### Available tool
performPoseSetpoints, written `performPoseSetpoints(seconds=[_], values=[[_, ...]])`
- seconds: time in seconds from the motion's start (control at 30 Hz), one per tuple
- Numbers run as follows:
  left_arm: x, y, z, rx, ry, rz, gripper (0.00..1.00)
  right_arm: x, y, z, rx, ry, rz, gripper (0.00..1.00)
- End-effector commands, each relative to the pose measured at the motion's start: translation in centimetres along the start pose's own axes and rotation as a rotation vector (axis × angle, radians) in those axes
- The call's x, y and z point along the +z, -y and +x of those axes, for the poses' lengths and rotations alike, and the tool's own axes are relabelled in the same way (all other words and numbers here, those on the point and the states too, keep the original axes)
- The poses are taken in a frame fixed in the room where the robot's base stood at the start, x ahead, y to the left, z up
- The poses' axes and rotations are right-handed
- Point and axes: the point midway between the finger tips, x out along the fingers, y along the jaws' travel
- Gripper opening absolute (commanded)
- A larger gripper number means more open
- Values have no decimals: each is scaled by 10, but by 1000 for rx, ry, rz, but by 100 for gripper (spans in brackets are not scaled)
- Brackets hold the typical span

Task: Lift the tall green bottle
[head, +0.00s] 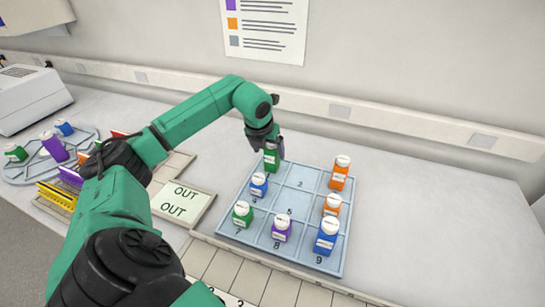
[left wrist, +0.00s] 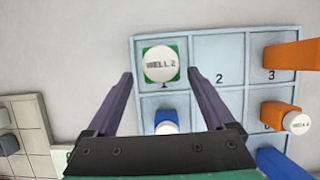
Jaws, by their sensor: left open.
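The tall green bottle (head: 271,158) stands upright in cell 1, the back left cell of the blue numbered tray (head: 308,184). In the left wrist view its white cap (left wrist: 163,64), marked "WELL 2", shows from above with a green edge around it. My left gripper (head: 268,145) is open at the top of this bottle. In the left wrist view the cap appears between the two fingertips, with a gap on each side. I cannot tell how far down the fingers reach. A shorter green bottle (head: 242,215) stands in the front left cell. My right gripper is not in view.
A blue bottle (head: 259,185) stands just in front of the tall green bottle. Orange (head: 339,178), purple (head: 282,230) and large blue (head: 326,238) bottles occupy other cells. Cell 2 is empty. An OUT tray (head: 182,202) lies left, and a round rack with bottles (head: 22,170) farther left.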

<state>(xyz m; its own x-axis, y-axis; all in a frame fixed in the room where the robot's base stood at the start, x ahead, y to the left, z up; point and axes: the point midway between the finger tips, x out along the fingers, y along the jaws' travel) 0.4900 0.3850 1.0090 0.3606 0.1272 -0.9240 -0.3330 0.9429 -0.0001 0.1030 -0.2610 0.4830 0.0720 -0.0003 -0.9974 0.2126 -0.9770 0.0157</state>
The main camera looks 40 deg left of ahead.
Motion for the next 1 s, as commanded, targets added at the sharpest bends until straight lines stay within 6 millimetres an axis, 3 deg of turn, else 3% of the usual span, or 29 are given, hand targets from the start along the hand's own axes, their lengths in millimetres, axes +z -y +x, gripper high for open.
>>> performPoseSetpoints(seconds=[0.17, 0.3, 0.5, 0.73, 1.0], values=[[4, 4, 25, -3, -7, -1, 88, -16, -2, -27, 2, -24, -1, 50], [3, 3, 49, -1, -2, 0, 88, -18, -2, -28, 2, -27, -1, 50], [2, 2, 52, 0, 0, 1, 88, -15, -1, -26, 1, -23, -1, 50], [3, 2, 52, 0, 0, 1, 0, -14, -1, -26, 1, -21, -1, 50], [4, 2, 50, 0, 1, 0, 0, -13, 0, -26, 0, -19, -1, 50]])
